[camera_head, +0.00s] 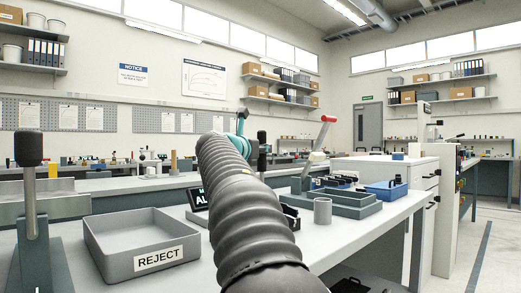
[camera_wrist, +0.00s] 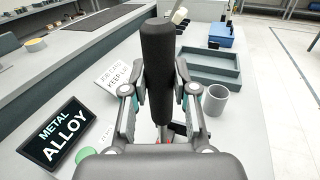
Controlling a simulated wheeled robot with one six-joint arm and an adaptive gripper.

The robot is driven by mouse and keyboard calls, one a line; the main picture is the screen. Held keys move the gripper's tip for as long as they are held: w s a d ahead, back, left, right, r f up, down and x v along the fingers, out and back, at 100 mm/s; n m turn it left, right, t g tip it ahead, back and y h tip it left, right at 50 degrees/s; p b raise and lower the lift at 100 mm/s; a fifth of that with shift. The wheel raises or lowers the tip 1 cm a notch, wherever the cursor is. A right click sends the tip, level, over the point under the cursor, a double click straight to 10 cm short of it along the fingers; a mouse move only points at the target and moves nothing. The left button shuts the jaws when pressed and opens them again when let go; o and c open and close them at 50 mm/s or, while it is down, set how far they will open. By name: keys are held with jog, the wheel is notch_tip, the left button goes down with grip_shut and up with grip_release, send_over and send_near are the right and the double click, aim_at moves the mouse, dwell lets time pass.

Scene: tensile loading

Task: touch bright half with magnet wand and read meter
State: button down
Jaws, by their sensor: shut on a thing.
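My gripper (camera_wrist: 158,92) is shut on a black cylindrical handle, apparently the magnet wand (camera_wrist: 158,50), which stands roughly upright between the fingers. Its lower end is hidden by my gripper. In the head view my arm hides most of the gripper, and a black upright piece (camera_head: 262,138) shows just past it. A dark display reading METAL ALLOY (camera_wrist: 58,135), possibly the meter, stands at the left in the wrist view, with a green round button (camera_wrist: 88,156) beside it. A small red part (camera_wrist: 179,128) shows below the gripper. I cannot make out the bright half.
A grey REJECT tray (camera_head: 148,236) stands left of my arm. A grey cup (camera_wrist: 216,99) and a shallow grey-green tray (camera_wrist: 208,66) are right of the gripper. A blue bin (camera_head: 386,190) and a red-knobbed lever (camera_head: 328,119) stand farther back. A white card (camera_wrist: 115,75) is behind the display.

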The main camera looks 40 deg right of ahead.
jog(key=shift+r+p, duration=3.25)
jog(key=shift+r, duration=0.25)
